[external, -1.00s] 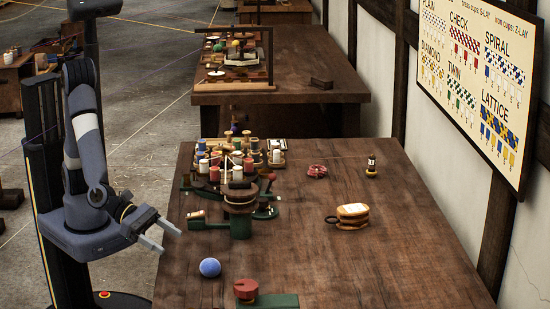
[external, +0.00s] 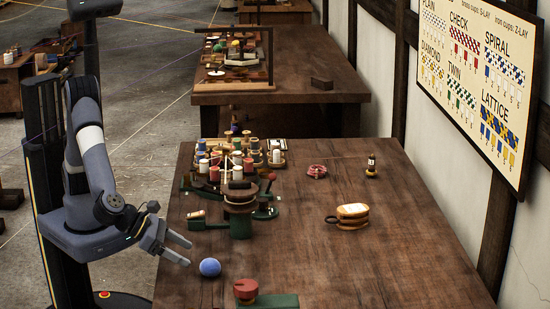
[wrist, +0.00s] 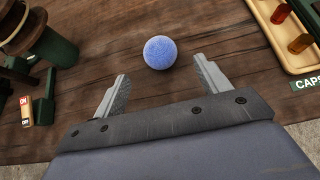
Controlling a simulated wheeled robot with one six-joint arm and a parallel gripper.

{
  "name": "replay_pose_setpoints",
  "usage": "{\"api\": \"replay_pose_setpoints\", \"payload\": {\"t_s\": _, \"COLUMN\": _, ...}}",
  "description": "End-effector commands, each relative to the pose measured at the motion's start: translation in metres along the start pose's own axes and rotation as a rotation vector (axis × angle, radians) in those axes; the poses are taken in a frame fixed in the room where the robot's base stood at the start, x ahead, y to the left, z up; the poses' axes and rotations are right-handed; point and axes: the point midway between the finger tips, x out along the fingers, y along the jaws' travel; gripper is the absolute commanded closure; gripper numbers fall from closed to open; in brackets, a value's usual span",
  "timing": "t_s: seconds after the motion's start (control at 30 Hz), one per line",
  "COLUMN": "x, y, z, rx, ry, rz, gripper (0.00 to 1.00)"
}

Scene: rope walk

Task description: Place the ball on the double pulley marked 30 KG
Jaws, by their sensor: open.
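A blue ball (external: 210,267) rests on the near left part of the wooden table. It also shows in the wrist view as a blue textured ball (wrist: 160,52), just ahead of my fingertips and between their lines. My gripper (external: 188,252) is open and empty, close to the left of the ball. In the wrist view its two fingers (wrist: 160,70) are spread apart. A tan wooden block with a dark ring (external: 352,217), which looks like the double pulley, lies right of the table's middle. I cannot read its marking.
A green stand with spools and a round dark drum (external: 240,207) stands behind the ball. A pink coil (external: 317,171) and a small bottle-like piece (external: 371,168) are farther back. The table's right side is clear.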

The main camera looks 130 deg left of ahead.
Motion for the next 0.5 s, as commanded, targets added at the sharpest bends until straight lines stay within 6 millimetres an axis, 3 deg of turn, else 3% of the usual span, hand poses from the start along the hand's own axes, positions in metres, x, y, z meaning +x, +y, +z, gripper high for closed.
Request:
{"api": "replay_pose_setpoints", "payload": {"t_s": 0.1, "x": 0.022, "y": 0.001, "z": -0.001, "rx": 0.000, "ry": 0.000, "rz": 0.003, "gripper": 0.29}}
{"api": "replay_pose_setpoints", "payload": {"t_s": 0.37, "x": 0.044, "y": 0.001, "z": 0.001, "rx": 0.000, "ry": -0.001, "rz": 0.001, "gripper": 0.29}}
{"api": "replay_pose_setpoints", "payload": {"t_s": 0.5, "x": 0.065, "y": 0.001, "z": 0.001, "rx": 0.001, "ry": 0.000, "rz": 0.002, "gripper": 0.29}}
